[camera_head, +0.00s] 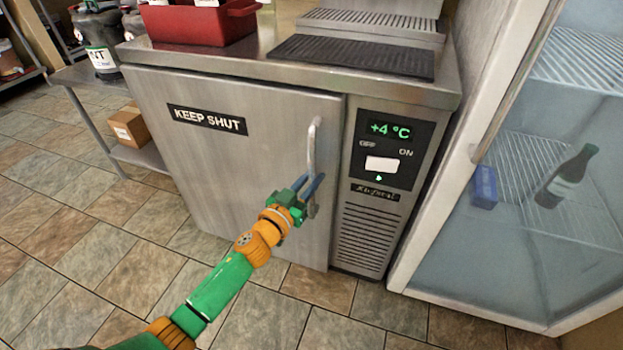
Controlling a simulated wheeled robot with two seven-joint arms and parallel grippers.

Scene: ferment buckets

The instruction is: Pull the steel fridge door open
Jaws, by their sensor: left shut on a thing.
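The steel fridge door (235,160) is flat and grey, with a black "KEEP SHUT" label near its upper left. It looks closed, flush with the cabinet front. Its vertical bar handle (312,145) is on the right side of the door. My left gripper (313,193) is at the lower part of the handle, shut on it; the fingers partly hide the bar's lower end. My green and orange left arm reaches up from the bottom of the view. My right gripper is not in view.
The control panel (382,150) reads +4 °C beside the door. A glass-door cooler (560,150) stands close on the right. A red crate (200,22) sits on the steel top. A cardboard box (129,127) is on a low shelf at left. Tiled floor (90,245) is clear in front.

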